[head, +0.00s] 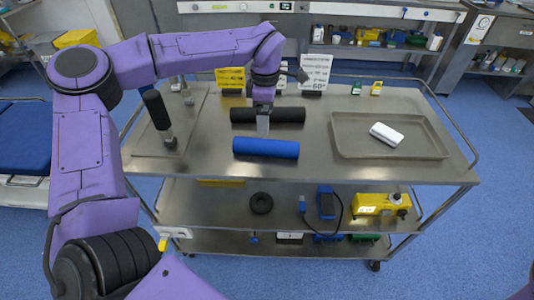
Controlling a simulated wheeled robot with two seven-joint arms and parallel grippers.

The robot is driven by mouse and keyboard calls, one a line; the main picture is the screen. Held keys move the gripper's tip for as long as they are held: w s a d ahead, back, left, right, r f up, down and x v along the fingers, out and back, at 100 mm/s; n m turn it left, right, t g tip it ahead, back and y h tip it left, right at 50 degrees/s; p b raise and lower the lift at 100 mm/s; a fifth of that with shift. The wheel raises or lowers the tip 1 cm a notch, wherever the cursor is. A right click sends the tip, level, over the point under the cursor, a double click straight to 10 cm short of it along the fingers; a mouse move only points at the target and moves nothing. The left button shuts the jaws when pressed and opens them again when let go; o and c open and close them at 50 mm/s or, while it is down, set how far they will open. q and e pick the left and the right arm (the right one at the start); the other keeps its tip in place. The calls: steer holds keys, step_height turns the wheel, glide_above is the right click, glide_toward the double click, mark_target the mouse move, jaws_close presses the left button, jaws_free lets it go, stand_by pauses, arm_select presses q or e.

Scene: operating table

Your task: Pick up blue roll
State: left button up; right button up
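The blue roll (266,148) lies lengthwise across the front middle of the steel table's top. My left gripper (263,130) points down just behind the roll's middle, in front of a black roll (284,115). Its fingers look narrow from here, and I cannot tell whether they are open or touching the blue roll. The black roll lies behind, parallel to the blue one, partly hidden by the gripper. My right gripper is not in view; only a bit of purple shows at the lower right corner.
A tray (190,143) with a black-handled item (157,109) is on the left. Signs (316,70) stand at the back. The table's front middle (290,170) is clear.

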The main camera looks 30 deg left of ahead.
mark_target(266, 141)
arm_select(q)
steer(key=f, duration=0.5)
steer(key=shift+s+p, duration=0.2)
steer(key=shift+p, duration=0.2)
steer(key=f, duration=0.3)
steer(key=f+p, duration=0.1)
steer(key=shift+s+d+f, duration=0.15)
steer(key=shift+d, duration=0.2)
steer(key=shift+f, duration=0.45)
steer(key=c, duration=1.3)
